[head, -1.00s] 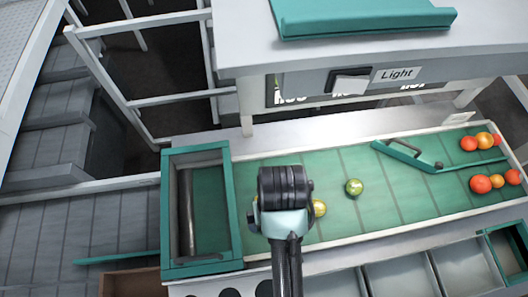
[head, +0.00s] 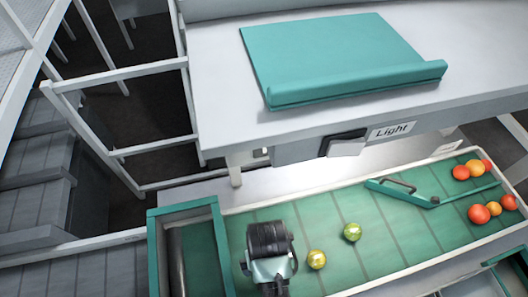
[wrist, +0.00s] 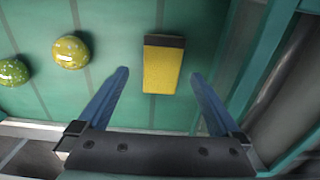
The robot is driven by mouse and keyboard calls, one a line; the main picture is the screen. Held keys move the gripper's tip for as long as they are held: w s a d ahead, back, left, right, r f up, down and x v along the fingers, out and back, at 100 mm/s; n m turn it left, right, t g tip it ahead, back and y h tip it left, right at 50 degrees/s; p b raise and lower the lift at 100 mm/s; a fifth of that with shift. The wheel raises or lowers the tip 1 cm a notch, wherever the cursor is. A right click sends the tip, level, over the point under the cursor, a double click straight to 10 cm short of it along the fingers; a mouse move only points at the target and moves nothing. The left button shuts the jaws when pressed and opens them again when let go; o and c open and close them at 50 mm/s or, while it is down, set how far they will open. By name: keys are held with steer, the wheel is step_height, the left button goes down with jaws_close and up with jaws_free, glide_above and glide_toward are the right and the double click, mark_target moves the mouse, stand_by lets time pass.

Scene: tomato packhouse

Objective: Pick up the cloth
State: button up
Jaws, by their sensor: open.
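Nothing in view is clearly a cloth. A flat teal sheet-like piece (head: 335,55) with a thick raised front edge lies on the white upper shelf; I cannot tell whether it is cloth. In the wrist view, my gripper (wrist: 159,73) is open and empty above the green belt. A yellow block (wrist: 163,68) with a dark strip along one end lies on the belt, framed between my fingertips. I cannot tell whether my fingers are level with it. In the head view my wrist hides the block and fingertips.
Two yellow-green tomatoes (head: 316,259) (head: 352,231) sit on the green belt (head: 390,238) beside my gripper. Several red and orange tomatoes (head: 479,214) lie at the right end, near a teal hinged bar (head: 400,193). A teal frame (head: 217,240) stands left. The "Light" switch (head: 346,144) is on the shelf front.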

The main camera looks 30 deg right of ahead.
steer(key=shift+w+a+f+p, duration=0.1)
steer(key=shift+w+f+p, duration=0.1)
steer(key=shift+f, duration=0.95)
steer(key=shift+w+f+p, duration=0.15)
steer(key=shift+f, duration=0.95)
steer(key=shift+c, duration=0.3)
steer(key=c, duration=1.3)
steer(key=shift+o, duration=0.2)
steer(key=shift+r, duration=0.1)
